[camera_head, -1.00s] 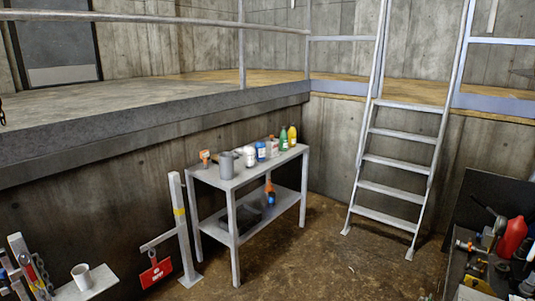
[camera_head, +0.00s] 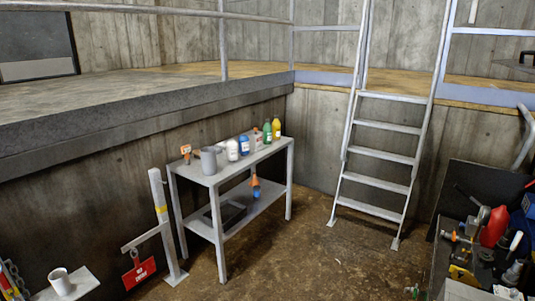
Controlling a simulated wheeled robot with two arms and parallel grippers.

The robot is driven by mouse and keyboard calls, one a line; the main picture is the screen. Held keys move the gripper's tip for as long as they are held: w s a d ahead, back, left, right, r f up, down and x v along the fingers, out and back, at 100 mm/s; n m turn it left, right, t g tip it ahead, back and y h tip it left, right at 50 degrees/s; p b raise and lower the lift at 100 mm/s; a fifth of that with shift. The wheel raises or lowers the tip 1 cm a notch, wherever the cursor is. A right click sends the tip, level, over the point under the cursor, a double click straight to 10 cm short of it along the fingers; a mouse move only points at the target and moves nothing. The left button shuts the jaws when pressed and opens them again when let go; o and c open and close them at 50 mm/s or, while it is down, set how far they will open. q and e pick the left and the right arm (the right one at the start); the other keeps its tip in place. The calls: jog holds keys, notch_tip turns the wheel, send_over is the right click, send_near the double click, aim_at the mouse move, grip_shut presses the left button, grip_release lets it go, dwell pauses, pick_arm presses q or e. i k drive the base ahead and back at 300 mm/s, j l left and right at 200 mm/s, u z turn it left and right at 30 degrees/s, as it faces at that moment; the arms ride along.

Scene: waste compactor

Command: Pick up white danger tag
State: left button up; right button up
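I cannot make out a white danger tag in this view. A red tag (camera_head: 139,273) with white marks hangs from the side arm of a pale metal post (camera_head: 159,213) with a yellow band, at the lower left. Its writing is too small to read. Neither of my grippers is in view.
A grey two-level table (camera_head: 226,168) holds a grey mug (camera_head: 209,160) and several bottles. A ladder (camera_head: 377,155) leans on the raised ledge. A dark workbench (camera_head: 447,257) with cluttered tools stands at right. A white mug (camera_head: 60,281) sits at lower left. Brown floor between is open.

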aim_at(259, 147)
jog(key=i+l+z, duration=0.1)
jog(key=i, duration=1)
jog(key=i+l+z, duration=0.1)
jog(key=i, duration=1)
